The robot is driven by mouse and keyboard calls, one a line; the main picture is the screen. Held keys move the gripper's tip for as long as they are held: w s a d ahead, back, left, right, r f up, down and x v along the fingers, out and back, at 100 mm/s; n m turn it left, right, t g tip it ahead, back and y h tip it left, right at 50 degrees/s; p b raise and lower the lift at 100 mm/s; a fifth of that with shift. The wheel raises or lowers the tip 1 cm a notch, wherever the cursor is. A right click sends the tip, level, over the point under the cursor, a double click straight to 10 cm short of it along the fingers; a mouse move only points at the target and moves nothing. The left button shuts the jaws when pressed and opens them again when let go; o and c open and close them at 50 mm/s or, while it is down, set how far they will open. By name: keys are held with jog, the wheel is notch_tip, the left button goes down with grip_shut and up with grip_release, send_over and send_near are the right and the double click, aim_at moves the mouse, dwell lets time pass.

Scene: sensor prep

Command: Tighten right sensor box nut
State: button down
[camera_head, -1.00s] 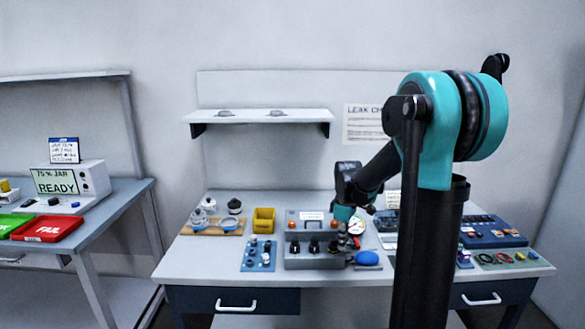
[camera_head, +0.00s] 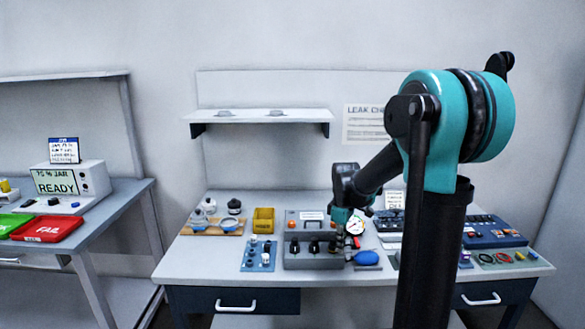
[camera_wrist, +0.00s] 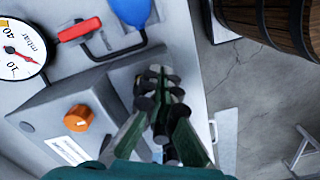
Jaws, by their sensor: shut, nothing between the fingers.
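A grey box (camera_head: 315,262) stands mid-table with a row of black knobs on its front and orange knobs on top. Its body also shows in the wrist view (camera_wrist: 62,105), with an orange knob (camera_wrist: 77,119) and a white label. My gripper (camera_wrist: 166,85) is shut and empty. In the wrist view its fingers lie over the knobbed side of the box and hide part of it. In the head view it is at the box's right end. I cannot make out the right nut, or whether the fingertips touch anything.
A round gauge (camera_head: 355,225), also in the wrist view (camera_wrist: 20,50), is close beside the box, with a red lever (camera_wrist: 79,30) and a blue bulb (camera_head: 367,258). A yellow bin (camera_head: 263,219) and a blue knob panel (camera_head: 259,256) are left. A wooden barrel (camera_wrist: 285,25) shows beyond the table.

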jog(key=shift+s, duration=0.1)
jog(key=shift+s+d, duration=0.2)
notch_tip(320, 180, up, 6)
dwell(0.6)
jog(key=shift+w, duration=0.1)
jog(key=shift+w+d+f, duration=0.15)
jog(key=shift+w+f, duration=0.3)
jog(key=shift+f, duration=0.55)
jog(key=shift+w+d+f, duration=0.2)
jog(key=shift+w+f, duration=0.2)
jog(key=shift+f, duration=0.65)
jog(key=shift+w+d+f, duration=0.15)
jog(key=shift+w+f, duration=0.3)
jog(key=shift+f, duration=0.55)
jog(key=shift+s+a, duration=0.25)
jog(key=shift+s, duration=0.15)
jog(key=shift+s+a, duration=0.1)
jog(key=shift+s, duration=0.2)
